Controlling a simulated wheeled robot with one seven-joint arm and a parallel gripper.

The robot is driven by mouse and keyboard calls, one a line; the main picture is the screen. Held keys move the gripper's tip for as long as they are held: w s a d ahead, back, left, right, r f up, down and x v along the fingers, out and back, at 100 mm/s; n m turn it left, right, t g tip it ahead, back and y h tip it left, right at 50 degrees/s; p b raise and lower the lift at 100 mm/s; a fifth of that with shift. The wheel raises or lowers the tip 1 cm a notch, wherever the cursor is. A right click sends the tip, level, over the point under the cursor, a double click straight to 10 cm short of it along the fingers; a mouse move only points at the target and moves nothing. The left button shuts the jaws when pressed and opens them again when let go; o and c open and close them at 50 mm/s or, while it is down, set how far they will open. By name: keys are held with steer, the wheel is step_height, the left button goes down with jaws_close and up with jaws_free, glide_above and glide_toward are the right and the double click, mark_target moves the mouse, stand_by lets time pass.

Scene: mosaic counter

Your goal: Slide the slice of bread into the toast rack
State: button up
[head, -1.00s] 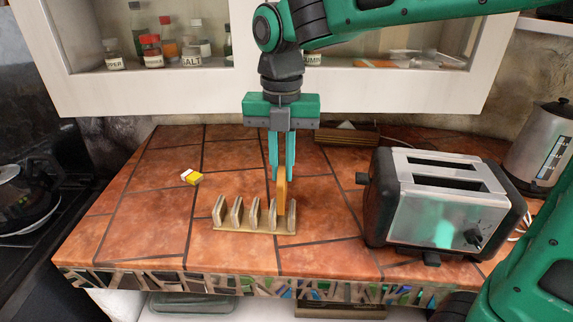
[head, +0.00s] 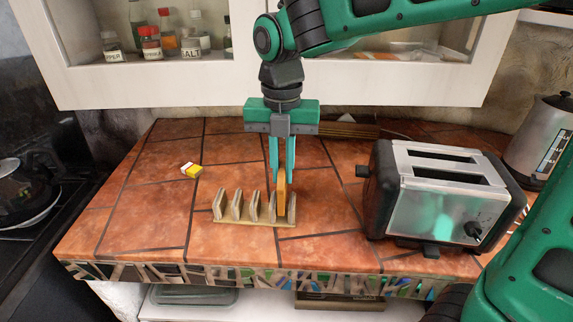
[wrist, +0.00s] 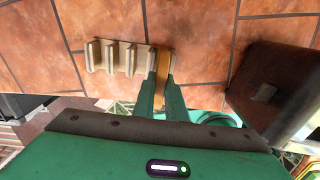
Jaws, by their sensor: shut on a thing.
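The slice of bread (head: 281,200) is a thin orange-brown slab, held upright and edge-on. My gripper (head: 281,178) is shut on its upper part, with the fingers pointing down. The wooden toast rack (head: 230,222) stands on the counter below, with several upright dividers in a row. The bread's lower part is at the rack's rightmost gap, between the last two dividers. In the wrist view the bread (wrist: 162,68) shows between my fingers at the right end of the rack (wrist: 110,57). Whether its bottom edge touches the rack's base is hidden.
A steel and black toaster (head: 440,195) stands to the right, with a kettle (head: 540,140) behind it. A small yellow and white item (head: 191,170) lies left of the rack. A wooden box (head: 350,130) is at the back. The left counter is mostly clear.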

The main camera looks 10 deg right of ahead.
steer(key=shift+f, duration=1)
steer(key=o, duration=0.5)
steer(key=shift+o, duration=0.6)
steer(key=o, duration=0.4)
steer(key=shift+r, duration=0.15)
step_height(320, 180, up, 10)
steer(key=shift+w+r, duration=0.1)
steer(key=shift+r, duration=0.15)
